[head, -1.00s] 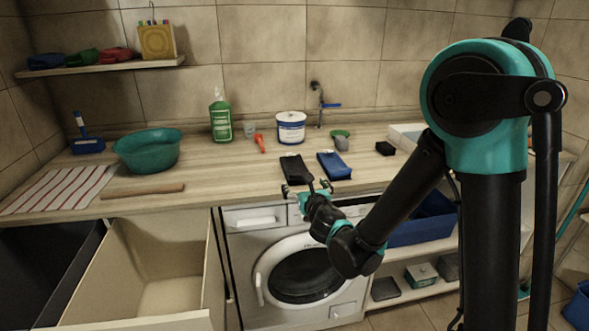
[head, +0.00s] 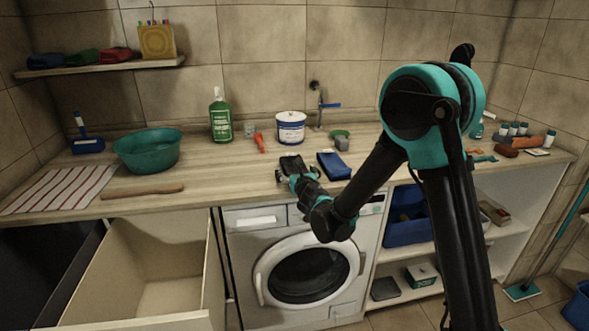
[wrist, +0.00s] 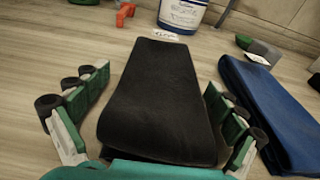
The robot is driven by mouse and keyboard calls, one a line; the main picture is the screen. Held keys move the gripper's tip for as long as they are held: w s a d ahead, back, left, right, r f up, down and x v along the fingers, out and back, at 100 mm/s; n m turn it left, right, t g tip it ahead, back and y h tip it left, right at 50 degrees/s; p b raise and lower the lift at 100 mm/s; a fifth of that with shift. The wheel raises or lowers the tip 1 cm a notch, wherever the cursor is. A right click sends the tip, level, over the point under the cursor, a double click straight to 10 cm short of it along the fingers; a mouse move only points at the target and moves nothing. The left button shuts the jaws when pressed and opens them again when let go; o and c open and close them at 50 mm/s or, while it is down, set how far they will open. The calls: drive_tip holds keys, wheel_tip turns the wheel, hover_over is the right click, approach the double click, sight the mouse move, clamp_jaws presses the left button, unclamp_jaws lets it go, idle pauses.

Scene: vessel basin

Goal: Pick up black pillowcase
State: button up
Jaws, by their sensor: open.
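The black pillowcase (wrist: 160,95) lies folded flat on the wooden counter, with a small white tag at its far end. In the head view the black pillowcase (head: 291,161) is partly hidden by my gripper (head: 296,172). In the wrist view my gripper (wrist: 150,122) is open, with one finger on each side of the pillowcase. Gaps show between the fingers and the cloth, and the pillowcase's near end is hidden by my gripper's teal body.
A folded blue cloth (wrist: 265,110) lies close to the right finger. Behind are a white-and-blue tub (head: 291,128), a red item (head: 259,143), a green bottle (head: 221,118) and a tap (head: 319,105). A teal basin (head: 147,152) stands left. An open drawer (head: 165,230) is below.

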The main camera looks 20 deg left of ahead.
drive_tip(key=shift+w, duration=0.1)
drive_tip(key=shift+c, duration=0.4)
drive_tip(key=c, duration=1.3)
drive_tip(key=shift+r, duration=0.1)
